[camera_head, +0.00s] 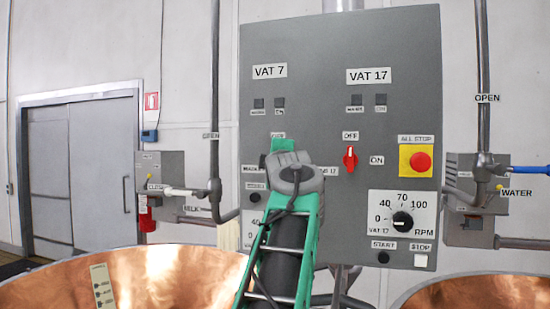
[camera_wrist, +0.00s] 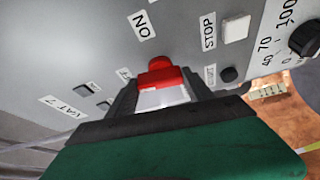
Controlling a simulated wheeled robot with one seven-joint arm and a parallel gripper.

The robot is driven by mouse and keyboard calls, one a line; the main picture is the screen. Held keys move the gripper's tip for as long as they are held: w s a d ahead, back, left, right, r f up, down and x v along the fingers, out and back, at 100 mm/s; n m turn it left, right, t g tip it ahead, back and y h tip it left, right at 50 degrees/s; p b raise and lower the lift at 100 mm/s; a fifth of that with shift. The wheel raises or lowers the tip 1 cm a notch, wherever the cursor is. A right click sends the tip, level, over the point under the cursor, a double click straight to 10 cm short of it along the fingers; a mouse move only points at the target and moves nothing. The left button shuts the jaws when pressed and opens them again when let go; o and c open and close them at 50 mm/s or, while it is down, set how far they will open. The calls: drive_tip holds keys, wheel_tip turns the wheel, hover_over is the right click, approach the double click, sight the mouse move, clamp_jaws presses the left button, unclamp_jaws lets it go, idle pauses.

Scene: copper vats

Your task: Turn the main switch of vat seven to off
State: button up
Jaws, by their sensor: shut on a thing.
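The VAT 7 label (camera_head: 269,71) is on the upper left of a grey control panel (camera_head: 315,110). It also shows at the lower left of the wrist view (camera_wrist: 66,106). Below it in the head view, my green and grey arm end covers the vat seven main switch. In the wrist view this red switch (camera_wrist: 162,72) sits between the fingers of my gripper (camera_wrist: 160,92), which is shut on it. The ON label (camera_wrist: 142,23) is beyond it. I cannot tell the switch's exact angle.
A similar red VAT 17 switch (camera_head: 350,158) is to the right, beside a red ALL STOP button (camera_head: 420,162) on yellow. The RPM dial (camera_head: 402,221) is below. Copper vats (camera_head: 165,275) stand in front at both lower sides.

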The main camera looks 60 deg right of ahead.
drive_tip(key=shift+n+y, duration=0.3)
drive_tip(key=shift+n, duration=0.3)
drive_tip(key=o, duration=1.4)
drive_tip(key=shift+c, duration=0.2)
drive_tip(key=b+v, duration=0.2)
drive_tip(key=v, duration=0.5)
drive_tip(key=shift+a+b, duration=0.3)
drive_tip(key=shift+a, duration=0.1)
